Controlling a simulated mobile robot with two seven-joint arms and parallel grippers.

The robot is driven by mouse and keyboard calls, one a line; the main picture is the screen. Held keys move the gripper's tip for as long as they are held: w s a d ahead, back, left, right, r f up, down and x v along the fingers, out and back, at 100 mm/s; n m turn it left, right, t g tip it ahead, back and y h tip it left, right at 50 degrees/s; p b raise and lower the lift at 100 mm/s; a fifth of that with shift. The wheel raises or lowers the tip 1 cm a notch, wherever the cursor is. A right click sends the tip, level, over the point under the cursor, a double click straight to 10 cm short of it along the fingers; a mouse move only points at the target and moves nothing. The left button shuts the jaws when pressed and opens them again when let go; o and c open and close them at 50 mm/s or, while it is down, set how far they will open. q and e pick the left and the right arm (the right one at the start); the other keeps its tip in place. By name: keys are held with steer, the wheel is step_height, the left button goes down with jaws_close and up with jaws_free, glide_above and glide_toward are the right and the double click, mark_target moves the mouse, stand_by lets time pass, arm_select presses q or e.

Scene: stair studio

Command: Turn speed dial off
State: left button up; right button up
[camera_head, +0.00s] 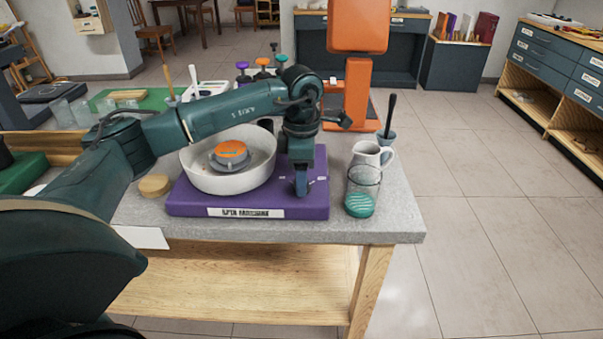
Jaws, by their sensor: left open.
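A purple machine base (188,206) with a white front label stands on the grey worktop. A white round bowl (203,173) sits on it, with an orange-topped grey piece (231,154) in its middle. My left gripper (301,190) points down over the right part of the base, just right of the bowl. It is open, with its fingertips at or just above the base top. Small white marks show on the base on both sides of it. The speed dial cannot be made out; the gripper covers that spot. My right gripper is not in view.
A white pitcher (367,156), a glass (363,180) and a green ribbed disc (360,206) stand close right of the base. A wooden disc (155,185) lies left of it. A tall orange machine (358,95) stands behind. The grey worktop (398,212) is clear at its front right.

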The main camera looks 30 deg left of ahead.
arm_select(q)
step_height(320, 180, up, 13)
stand_by(0.4)
steer(key=shift+r, duration=0.1)
stand_by(0.3)
